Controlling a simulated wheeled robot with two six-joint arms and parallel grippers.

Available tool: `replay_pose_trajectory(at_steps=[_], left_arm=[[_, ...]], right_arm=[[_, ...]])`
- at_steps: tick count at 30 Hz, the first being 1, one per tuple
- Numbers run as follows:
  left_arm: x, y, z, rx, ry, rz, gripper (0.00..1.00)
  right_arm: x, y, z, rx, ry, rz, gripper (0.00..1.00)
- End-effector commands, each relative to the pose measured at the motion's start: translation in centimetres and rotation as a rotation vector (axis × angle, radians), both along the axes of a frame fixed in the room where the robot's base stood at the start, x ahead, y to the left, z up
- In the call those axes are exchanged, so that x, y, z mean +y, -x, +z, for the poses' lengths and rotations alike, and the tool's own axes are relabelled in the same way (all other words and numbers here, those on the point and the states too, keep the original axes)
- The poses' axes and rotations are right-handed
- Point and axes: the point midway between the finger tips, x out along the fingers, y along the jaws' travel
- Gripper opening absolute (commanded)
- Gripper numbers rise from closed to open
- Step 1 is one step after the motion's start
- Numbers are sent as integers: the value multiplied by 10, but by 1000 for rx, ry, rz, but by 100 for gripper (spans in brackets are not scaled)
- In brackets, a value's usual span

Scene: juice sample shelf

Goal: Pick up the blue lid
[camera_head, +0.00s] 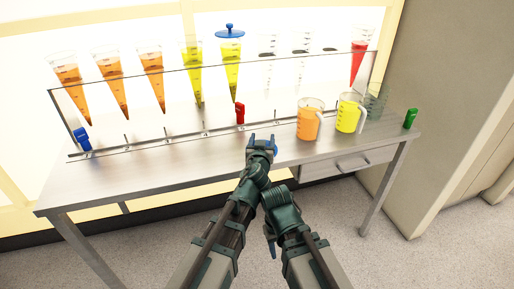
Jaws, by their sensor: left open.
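The blue lid (229,32) is a round disc with a knob on top. It sits on the mouth of a yellow-filled cone (231,65) in the rack, left of the picture's middle. My left gripper (262,139) is open and empty over the front part of the table. It is well below the lid in the picture and apart from it. My right arm is folded beside the left one. What seems to be its gripper (271,245) hangs low in front of the table, and its jaws are too unclear to read.
The rack's clear rail (213,64) holds several cones, orange, yellow, red and empty. An orange cup (309,122) and a yellow cup (348,113) stand at the right of the metal table (110,181). Blue (82,139), red (240,113) and green (410,118) small objects also stand there.

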Motion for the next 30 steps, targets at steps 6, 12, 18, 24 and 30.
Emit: replay_pose_trajectory(at_steps=[6, 12, 18, 24, 30], left_arm=[[1, 1, 0, 0, 0, 0, 54], [1, 1, 0, 0, 0, 0, 18], [1, 1, 0, 0, 0, 0, 0], [1, 1, 0, 0, -1, 0, 0], [2, 0, 6, 0, -1, 0, 0]], right_arm=[[0, 0, 0, 0, 0, 0, 50], [0, 0, 0, 0, 0, 0, 50], [0, 0, 0, 0, 0, 0, 50], [0, 0, 0, 0, 0, 0, 50], [0, 0, 6, 0, -1, 0, 50]])
